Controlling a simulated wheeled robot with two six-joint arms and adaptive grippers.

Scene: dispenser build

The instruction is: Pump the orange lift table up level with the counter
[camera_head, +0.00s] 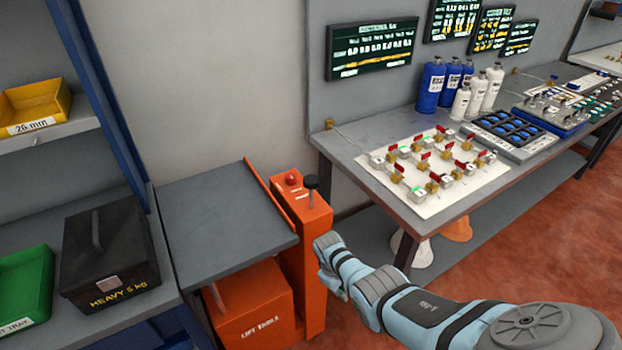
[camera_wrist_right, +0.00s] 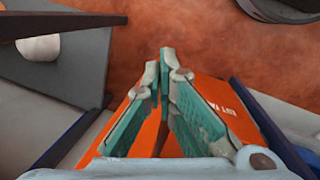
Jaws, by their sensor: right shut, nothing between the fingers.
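The orange lift table (camera_head: 262,310) stands between the blue shelving and the counter (camera_head: 350,150). Its grey top (camera_head: 215,225) has an orange lip on the right side and bears nothing. The top looks lower than the counter; the exact gap is hard to judge. An orange column (camera_head: 312,240) at its right carries a red button (camera_head: 292,178) and a black-knobbed lever (camera_head: 311,183). My right gripper (camera_head: 322,245) is beside the column, apart from the knob. In the wrist view its fingers (camera_wrist_right: 164,65) meet, empty, over the orange body (camera_wrist_right: 215,92). My left gripper is out of view.
A black heavy box (camera_head: 110,255) and a green tray (camera_head: 25,285) sit on the left shelf, with a yellow bin (camera_head: 38,108) above. The counter bears a white board (camera_head: 440,190) of red-handled valves and several bottles (camera_head: 432,85). Red floor lies clear at right.

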